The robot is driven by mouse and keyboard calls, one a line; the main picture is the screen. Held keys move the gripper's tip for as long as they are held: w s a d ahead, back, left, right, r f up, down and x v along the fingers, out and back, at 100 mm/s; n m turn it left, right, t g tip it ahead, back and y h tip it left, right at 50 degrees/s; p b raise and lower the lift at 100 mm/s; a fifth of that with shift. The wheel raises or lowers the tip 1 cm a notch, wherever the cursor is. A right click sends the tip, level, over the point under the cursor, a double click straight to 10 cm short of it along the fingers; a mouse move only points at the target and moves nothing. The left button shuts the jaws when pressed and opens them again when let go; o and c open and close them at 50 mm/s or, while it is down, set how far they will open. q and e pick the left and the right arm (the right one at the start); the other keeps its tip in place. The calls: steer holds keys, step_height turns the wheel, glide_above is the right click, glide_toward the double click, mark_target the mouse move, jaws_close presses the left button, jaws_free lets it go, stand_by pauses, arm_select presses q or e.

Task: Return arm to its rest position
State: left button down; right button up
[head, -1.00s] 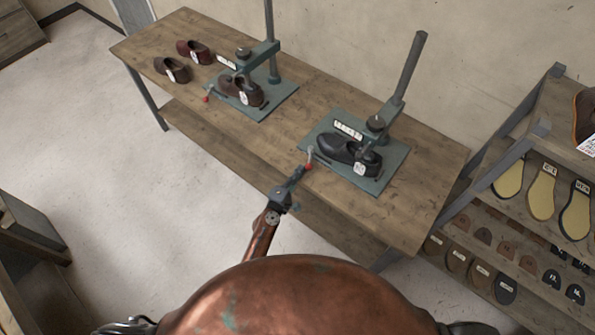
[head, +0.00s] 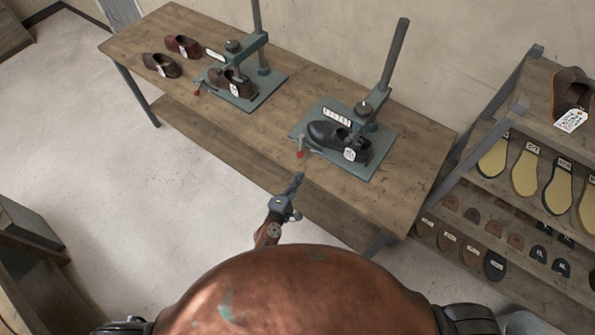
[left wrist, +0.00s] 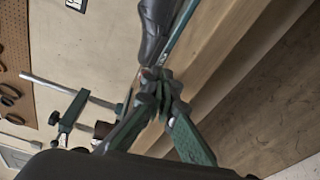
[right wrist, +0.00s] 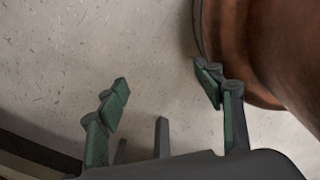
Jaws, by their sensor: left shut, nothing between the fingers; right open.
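My left gripper (head: 297,182) is shut and empty. It sits in front of the workbench's front edge, apart from the right-hand stitcher (head: 368,125), which holds a black shoe (head: 328,134). A lever with a red knob (head: 300,154) stands at the near left side of that stitcher's base. The left wrist view shows the left gripper's fingers (left wrist: 160,85) together, with the black shoe (left wrist: 155,25) beyond them. My right gripper (right wrist: 165,88) is open and empty over the pale floor in the right wrist view. The head view does not show its fingers.
A second stitcher (head: 262,70) with a brown shoe (head: 228,80) stands farther left on the workbench (head: 400,190). Two more shoes (head: 160,66) lie at its left end. A shelf (head: 480,190) with soles and heels stands on the right. The floor (head: 110,200) at left is clear.

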arm_select(q)
steer(key=s+a+f+m+g+y, duration=0.25)
steer(key=s+a+f, duration=0.4)
steer(key=f, duration=0.45)
steer(key=s+a+f+m+g+y, duration=0.1)
steer(key=s+a+f+m+g, duration=0.15)
steer(key=s+a+f, duration=0.7)
steer(key=s+a+f+m+g+y, duration=0.1)
steer(key=s+a+f+m+g, duration=0.3)
steer(key=f, duration=1)
steer(key=s+a+f+m+g+y, duration=0.1)
steer(key=s+a+f, duration=0.3)
steer(key=s, duration=0.7)
steer(key=s+a+f+m+g+y, duration=0.1)
steer(key=s+a+f+m+g, duration=0.1)
steer(key=s+a, duration=0.6)
steer(key=s+a+f+m+g+y, duration=0.2)
steer(key=s+a+f, duration=0.4)
steer(key=s, duration=1)
steer(key=shift+s+f+m, duration=0.25)
steer(key=shift+m, duration=0.55)
arm_select(e)
steer(key=shift+w+a, duration=0.2)
steer(key=shift+a, duration=0.4)
